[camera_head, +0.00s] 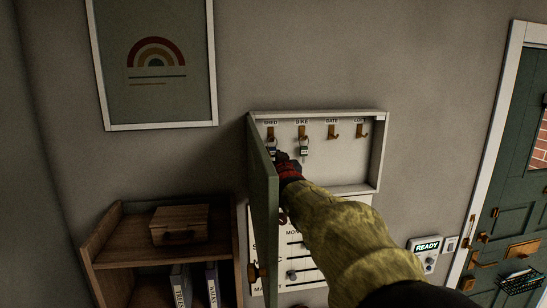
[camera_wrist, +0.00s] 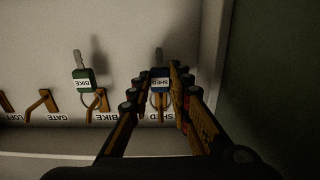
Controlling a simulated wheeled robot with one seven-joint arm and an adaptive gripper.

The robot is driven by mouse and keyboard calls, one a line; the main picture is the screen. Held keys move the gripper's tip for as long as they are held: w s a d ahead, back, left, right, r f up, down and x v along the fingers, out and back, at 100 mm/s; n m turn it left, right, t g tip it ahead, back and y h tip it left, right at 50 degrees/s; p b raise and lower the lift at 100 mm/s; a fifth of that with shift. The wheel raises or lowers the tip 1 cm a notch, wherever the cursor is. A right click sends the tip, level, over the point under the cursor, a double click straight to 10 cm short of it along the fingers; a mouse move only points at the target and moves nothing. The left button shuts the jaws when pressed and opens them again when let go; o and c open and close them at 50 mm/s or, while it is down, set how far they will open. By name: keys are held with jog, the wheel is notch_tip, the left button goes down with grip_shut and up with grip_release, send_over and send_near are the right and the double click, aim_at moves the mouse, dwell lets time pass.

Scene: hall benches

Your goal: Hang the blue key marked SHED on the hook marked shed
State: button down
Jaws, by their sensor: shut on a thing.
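The blue key marked SHED (camera_wrist: 160,83) is between the fingers of my gripper (camera_wrist: 157,84) in the upside-down wrist view. My gripper is shut on it. The key's ring overlaps the brass shed hook (camera_wrist: 158,103), just by the SHED label; I cannot tell whether the ring is around the hook. In the head view my gripper (camera_head: 284,160) reaches into the white key cabinet (camera_head: 350,168), just below the shed hook (camera_head: 270,131). The key is mostly hidden there by the fingers.
A green key marked BIKE (camera_wrist: 83,80) hangs on the neighbouring bike hook. The gate hook (camera_head: 332,132) and loft hook (camera_head: 361,131) are bare. The open green cabinet door (camera_head: 262,215) stands close on the left of my arm. A wooden shelf (camera_head: 165,258) is farther left.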

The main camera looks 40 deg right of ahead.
dwell(0.3)
jog(key=c, duration=1.6)
grip_release()
jog(key=shift+c, duration=0.2)
jog(key=shift+o, duration=0.4)
jog(key=v, duration=1.2)
